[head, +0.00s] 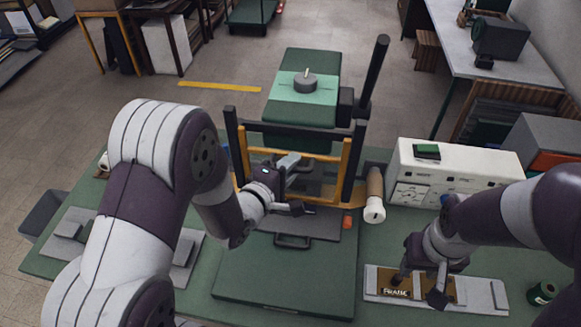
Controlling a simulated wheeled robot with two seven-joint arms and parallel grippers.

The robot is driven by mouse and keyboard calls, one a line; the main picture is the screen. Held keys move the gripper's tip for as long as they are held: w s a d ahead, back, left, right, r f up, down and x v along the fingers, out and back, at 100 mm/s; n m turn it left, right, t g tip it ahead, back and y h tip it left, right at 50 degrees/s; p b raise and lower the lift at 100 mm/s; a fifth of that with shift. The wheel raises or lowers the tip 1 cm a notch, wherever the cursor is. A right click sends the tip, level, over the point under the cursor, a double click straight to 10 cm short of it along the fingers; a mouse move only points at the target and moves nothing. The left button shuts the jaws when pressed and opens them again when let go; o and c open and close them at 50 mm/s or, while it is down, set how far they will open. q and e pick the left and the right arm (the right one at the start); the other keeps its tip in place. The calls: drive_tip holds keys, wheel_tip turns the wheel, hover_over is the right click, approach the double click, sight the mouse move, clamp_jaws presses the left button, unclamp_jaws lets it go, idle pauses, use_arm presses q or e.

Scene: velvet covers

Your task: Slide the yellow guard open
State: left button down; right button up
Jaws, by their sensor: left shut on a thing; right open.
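The yellow guard (347,165) is an upright frame between two dark posts on the green press (305,105). Its top bar runs just below a dark crossbar. My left gripper (297,184) is in front of the guard and shut on it; the fingers hide the exact spot held. My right gripper (418,287) is open, low over a lettered brown plate (397,292) at the right, and appears empty.
A white control box (450,172) stands right of the press, with a pale-ended cylinder (374,209) beside it. A green flat plate with a handle (285,270) lies in front. A dark green spool (541,293) is at the far right.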

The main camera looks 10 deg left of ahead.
use_arm(q)
drive_tip(key=c, duration=1.1)
unclamp_jaws()
drive_tip(key=shift+s+a, duration=0.1)
drive_tip(key=shift+s+a, duration=0.1)
drive_tip(key=shift+s, duration=0.15)
drive_tip(key=b+v, duration=0.2)
drive_tip(key=v, duration=1)
